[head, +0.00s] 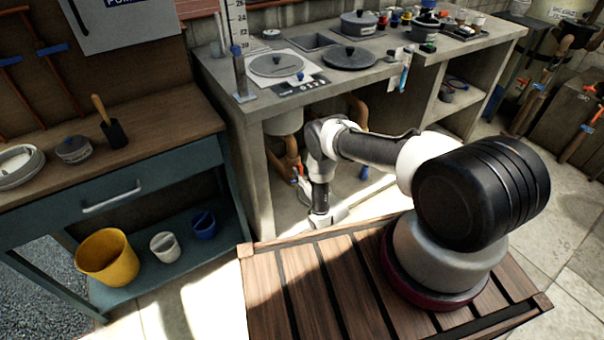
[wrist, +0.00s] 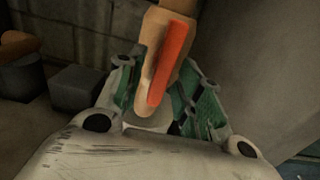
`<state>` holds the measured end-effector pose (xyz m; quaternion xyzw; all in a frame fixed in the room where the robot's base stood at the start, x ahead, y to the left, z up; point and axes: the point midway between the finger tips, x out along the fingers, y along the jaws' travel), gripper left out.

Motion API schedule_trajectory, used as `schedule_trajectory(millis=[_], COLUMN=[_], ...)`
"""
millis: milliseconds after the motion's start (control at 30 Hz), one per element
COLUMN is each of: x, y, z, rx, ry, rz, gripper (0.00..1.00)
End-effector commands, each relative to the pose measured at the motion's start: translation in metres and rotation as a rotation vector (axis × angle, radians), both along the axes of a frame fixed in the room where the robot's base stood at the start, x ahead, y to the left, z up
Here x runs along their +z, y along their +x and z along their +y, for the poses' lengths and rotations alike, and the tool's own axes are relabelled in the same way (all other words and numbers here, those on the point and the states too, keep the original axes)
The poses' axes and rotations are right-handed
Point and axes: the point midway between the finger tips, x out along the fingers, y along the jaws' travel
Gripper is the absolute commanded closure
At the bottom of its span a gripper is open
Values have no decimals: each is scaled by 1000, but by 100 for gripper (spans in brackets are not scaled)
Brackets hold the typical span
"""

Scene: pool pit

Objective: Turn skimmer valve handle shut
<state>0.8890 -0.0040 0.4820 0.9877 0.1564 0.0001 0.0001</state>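The skimmer valve handle is a flat orange-red lever (wrist: 173,62) lying along a copper-coloured pipe (wrist: 150,82) in the wrist view. My gripper (wrist: 160,88) reaches toward it with its green-padded fingers apart, one on each side of the lever and pipe end. I cannot tell if either pad touches the lever. In the head view my gripper (head: 304,188) is low under the counter, beside the copper pipe (head: 291,148); the lever is mostly hidden there.
The concrete counter (head: 247,108) overhangs the pipes, and its left leg stands close to my gripper. A blue handle (head: 364,172) shows further right. A teal workbench (head: 60,205) with a yellow bucket (head: 107,258) is at left. A slatted wooden surface (head: 290,290) lies in front.

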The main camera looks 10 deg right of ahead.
Motion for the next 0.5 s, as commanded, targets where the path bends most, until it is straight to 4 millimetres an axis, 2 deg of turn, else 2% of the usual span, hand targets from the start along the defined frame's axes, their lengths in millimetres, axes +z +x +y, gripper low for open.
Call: schedule_trajectory(millis=[133, 167, 333, 500], x=[0, 0, 0, 0], y=[0, 0, 0, 0], z=[0, 0, 0, 0], rx=[0, 0, 0, 0], ry=[0, 0, 0, 2], rz=[0, 0, 0, 1], gripper=[64, 68, 99, 100])
